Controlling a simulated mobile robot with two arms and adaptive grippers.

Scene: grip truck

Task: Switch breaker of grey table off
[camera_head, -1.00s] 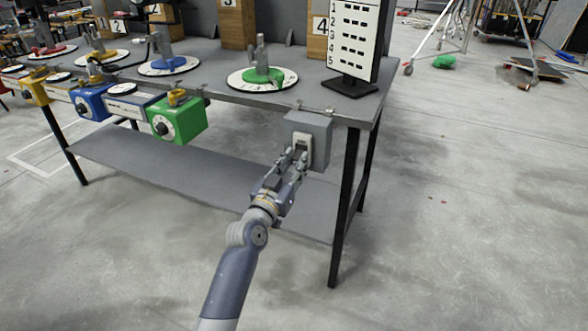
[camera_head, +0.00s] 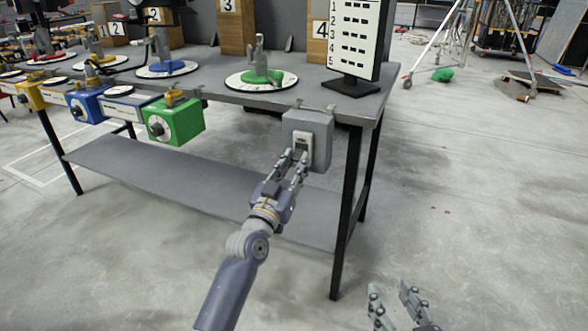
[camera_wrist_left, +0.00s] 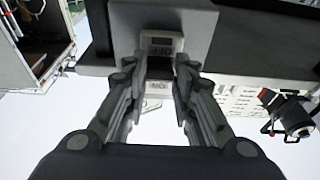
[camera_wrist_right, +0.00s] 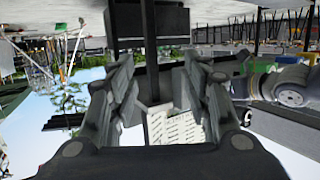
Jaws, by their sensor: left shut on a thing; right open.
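The grey table (camera_head: 215,76) has a grey breaker box (camera_head: 322,138) on its front right edge. The white breaker (camera_head: 303,139) sits on the box's front face. My left gripper (camera_head: 294,158) is at the lower part of the breaker, shut on its switch. In the left wrist view, the breaker (camera_wrist_left: 158,42) shows OFF and ON labels, and the left fingertips (camera_wrist_left: 160,68) lie on both sides of it. The switch's exact position is partly hidden. My right gripper (camera_head: 390,286) is open and empty, low at the bottom right, away from the table.
A green box with a dial (camera_head: 178,121) hangs on the table's front edge left of the breaker. A black-framed chart (camera_head: 355,45) stands above the breaker. A lower shelf (camera_head: 170,175) and a table leg (camera_head: 345,215) are near my left arm.

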